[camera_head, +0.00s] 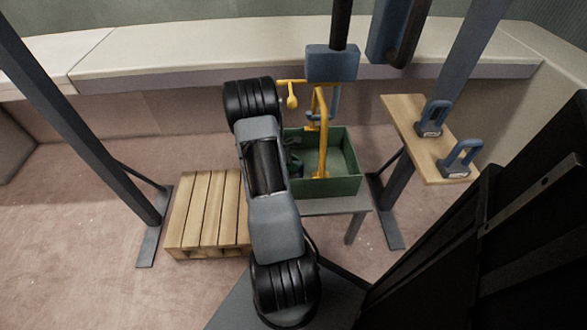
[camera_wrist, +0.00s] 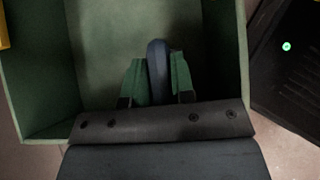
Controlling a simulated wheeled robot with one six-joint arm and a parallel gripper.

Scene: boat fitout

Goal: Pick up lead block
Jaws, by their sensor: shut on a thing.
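My gripper (camera_wrist: 158,82) has green-padded fingers closed on either side of a blue, arched handle, which I take to be the lead block (camera_wrist: 157,50). The block's body is hidden behind the gripper, so I cannot tell whether it touches the floor of the green crate (camera_wrist: 237,60). In the head view my gripper (camera_head: 293,158) is at the left part of the green crate (camera_head: 335,186), mostly hidden by my arm. Two more blocks with blue loop handles, a farther one (camera_head: 431,120) and a nearer one (camera_head: 461,160), stand on a wooden shelf at the right.
The crate stands on a small grey table (camera_head: 335,205). A yellow hook frame (camera_head: 321,110) hangs over the crate below a blue hoist box (camera_head: 332,63). A wooden pallet (camera_head: 208,210) lies to the left. Blue-grey posts (camera_head: 85,130) stand on both sides.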

